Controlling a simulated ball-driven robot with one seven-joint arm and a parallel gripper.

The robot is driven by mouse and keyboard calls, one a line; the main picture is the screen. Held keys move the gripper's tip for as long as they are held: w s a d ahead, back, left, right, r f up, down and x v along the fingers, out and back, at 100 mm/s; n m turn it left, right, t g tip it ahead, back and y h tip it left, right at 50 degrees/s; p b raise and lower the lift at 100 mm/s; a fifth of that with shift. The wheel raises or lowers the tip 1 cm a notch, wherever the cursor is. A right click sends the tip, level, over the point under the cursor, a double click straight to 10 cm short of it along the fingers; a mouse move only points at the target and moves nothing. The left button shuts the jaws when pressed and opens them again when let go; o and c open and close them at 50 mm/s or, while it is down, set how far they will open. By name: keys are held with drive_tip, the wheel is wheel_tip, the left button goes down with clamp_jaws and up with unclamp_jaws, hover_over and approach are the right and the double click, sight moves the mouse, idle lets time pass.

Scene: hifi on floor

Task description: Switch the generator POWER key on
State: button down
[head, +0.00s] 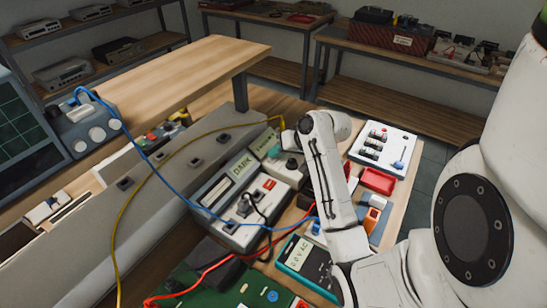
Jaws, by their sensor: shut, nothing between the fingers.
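A light grey bench instrument (232,232) stands left of my forearm, with a greenish display reading what looks like "DARK", a red key (268,184) and cables at its front. It appears to be the generator; the lettering by the key is too small to read. My gripper (289,141) shows small at the end of my raised arm, above a second unit with a green display (264,143) behind the first. It is shut and empty, apart from the red key. The fingertips are hard to make out, and my arm hides part of the bench.
Blue, yellow and red cables cross the bench around the instrument. A teal multimeter (296,254), a red tray (377,180) and a white switch panel (383,148) lie near my arm. A grey raised ledge (165,195) runs along the left.

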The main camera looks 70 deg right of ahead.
sight(277, 159)
drive_tip(key=shift+r+p, duration=0.45)
drive_tip(key=shift+p, duration=0.3)
drive_tip(key=shift+r, duration=0.1)
wheel_tip(277, 159, up, 6)
drive_tip(key=p, duration=0.6)
drive_tip(key=shift+s, duration=0.1)
idle(0.4)
